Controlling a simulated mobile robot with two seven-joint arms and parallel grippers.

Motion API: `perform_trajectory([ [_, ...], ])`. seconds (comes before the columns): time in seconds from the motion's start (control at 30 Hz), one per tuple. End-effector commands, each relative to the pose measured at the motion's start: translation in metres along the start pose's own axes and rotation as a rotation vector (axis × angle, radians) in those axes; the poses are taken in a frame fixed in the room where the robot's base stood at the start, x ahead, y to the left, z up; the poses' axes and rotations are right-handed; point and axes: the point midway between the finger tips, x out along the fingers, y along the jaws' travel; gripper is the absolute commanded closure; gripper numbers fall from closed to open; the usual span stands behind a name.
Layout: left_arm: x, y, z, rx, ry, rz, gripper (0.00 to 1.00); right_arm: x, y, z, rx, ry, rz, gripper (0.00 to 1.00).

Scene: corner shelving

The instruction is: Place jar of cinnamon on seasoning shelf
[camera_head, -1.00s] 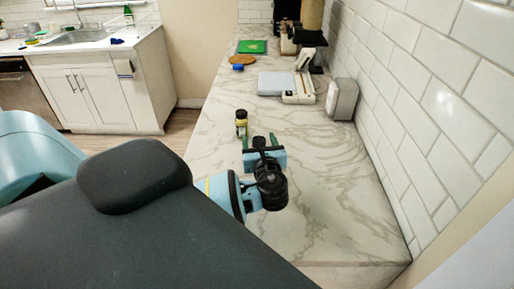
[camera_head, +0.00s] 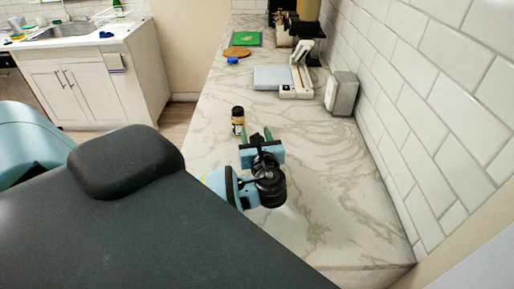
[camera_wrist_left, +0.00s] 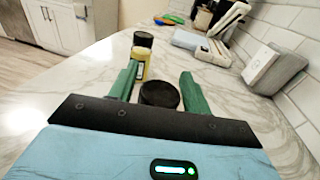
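A small jar (camera_head: 238,121) with a dark lid and a pale yellow label stands upright on the marble counter. In the left wrist view the jar (camera_wrist_left: 141,62) is just beyond the left-hand finger. My left gripper (camera_head: 256,133) is open, low over the counter, with its green fingers pointing away towards the far end. The jar is ahead of the fingertips, on their left side. The wrist view shows the open fingers (camera_wrist_left: 160,80) with a round black disc (camera_wrist_left: 160,94) between them; I cannot tell what it is. My right gripper is not in view. No seasoning shelf can be made out.
A white-and-grey scale-like device (camera_head: 290,82) and a grey box (camera_head: 341,93) stand farther back by the tiled wall. The counter (camera_head: 325,165) right of my gripper is clear.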

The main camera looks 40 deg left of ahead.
Motion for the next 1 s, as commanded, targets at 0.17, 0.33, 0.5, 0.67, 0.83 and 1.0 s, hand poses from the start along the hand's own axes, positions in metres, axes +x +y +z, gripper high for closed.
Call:
perform_trajectory([
  [0.17,0.0,0.0,0.0,0.0,0.0,0.0,0.76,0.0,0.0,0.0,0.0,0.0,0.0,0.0],
  [0.33,0.0,0.0,0.0,-0.001,-0.001,0.0,0.93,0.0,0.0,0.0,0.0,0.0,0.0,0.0],
  [0.5,0.0,0.0,0.001,-0.001,-0.001,0.0,0.93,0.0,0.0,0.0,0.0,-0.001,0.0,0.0],
  [0.67,0.0,0.0,0.007,-0.003,-0.001,0.001,0.93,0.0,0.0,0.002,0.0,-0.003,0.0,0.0],
  [0.83,-0.001,0.0,0.028,-0.005,-0.003,-0.001,0.93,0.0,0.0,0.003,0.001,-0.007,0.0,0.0],
  [1.0,-0.018,0.015,0.036,0.0,0.0,-0.003,0.93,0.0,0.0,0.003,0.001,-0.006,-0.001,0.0],
])
